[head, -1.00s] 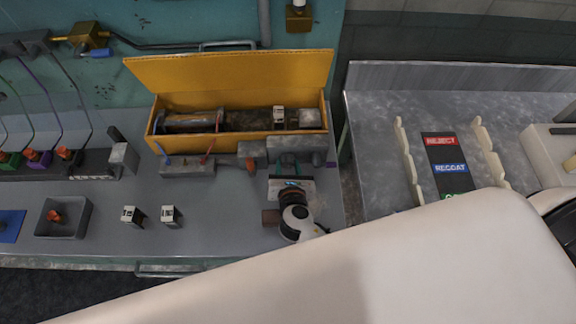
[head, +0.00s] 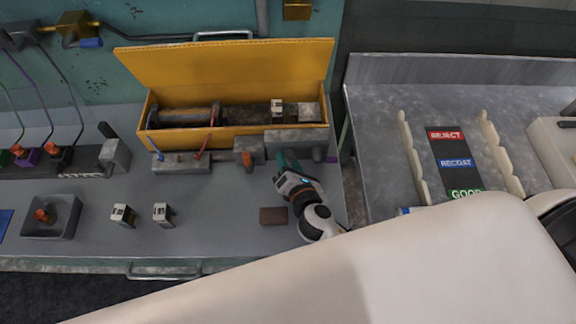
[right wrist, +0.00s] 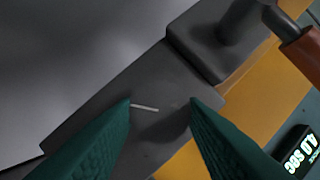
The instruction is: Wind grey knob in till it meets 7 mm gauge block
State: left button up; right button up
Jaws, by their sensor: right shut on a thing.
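My right gripper (head: 287,160) is at the front of a grey block on the yellow box's front side. In the right wrist view its two teal fingers (right wrist: 162,108) stand apart, with a dark grey surface bearing a short white line (right wrist: 145,107) between the tips. I take this to be the grey knob; fingers and gripper hide most of it. A small white-topped block (head: 277,107) sits in the yellow box's trough. Two similar blocks (head: 122,215) (head: 162,213) stand on the bench. Their markings are too small to read. My left gripper is not in view.
The yellow box (head: 225,60) has its lid up. An orange handle (head: 248,158) projects left of the gripper. A brown block (head: 273,216) lies below it. A grey tray (head: 55,232) holds an orange item. A digital readout (right wrist: 299,152) shows in the wrist view.

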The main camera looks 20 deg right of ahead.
jog(key=shift+d+f+m+t+y+b, duration=0.1)
jog(key=shift+f+m+t+y+b, duration=0.3)
jog(key=shift+m+b, duration=0.6)
jog(key=shift+r+m+t+y+b, duration=0.15)
jog(key=shift+m+t+y+b, duration=0.25)
jog(key=shift+b, duration=0.75)
jog(key=o, duration=1)
jog(key=shift+r, duration=0.1)
jog(key=s+b, duration=0.1)
jog(key=s, duration=0.2)
jog(key=s+r+b, duration=0.1)
jog(key=s, duration=0.3)
jog(key=s+b, duration=0.2)
jog(key=s, duration=0.2)
jog(key=shift+d+r, duration=0.25)
jog(key=shift+d, duration=0.15)
jog(key=shift+s+r, duration=0.3)
jog(key=shift+s, duration=0.2)
